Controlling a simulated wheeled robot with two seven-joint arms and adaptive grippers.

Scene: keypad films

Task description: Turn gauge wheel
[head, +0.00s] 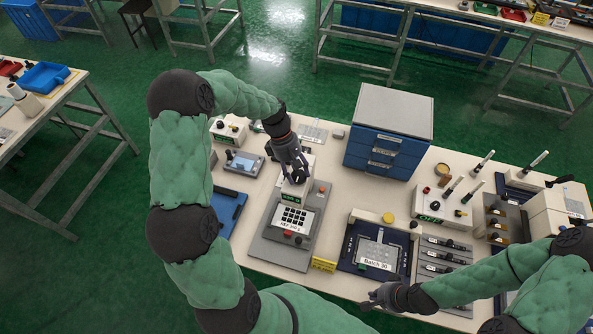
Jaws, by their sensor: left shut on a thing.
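My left gripper (295,174) reaches down over the back of the grey keypad station (262,247). It is shut on the gauge wheel, which is mostly hidden by the fingers. A small green display (291,200) is just in front of the fingers. Below it is a keypad (293,217) with dark keys and a label too small to read surely. My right gripper (366,296) is at the front edge of the table, empty, with its fingers apart.
A blue drawer cabinet (378,157) stands behind and right of the station. A framed tray (345,252) marked "Batch 30" lies to the right, with a yellow sign (323,264) between. A blue tray (236,205) is on the left. Boxes with knobs and levers fill the right side.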

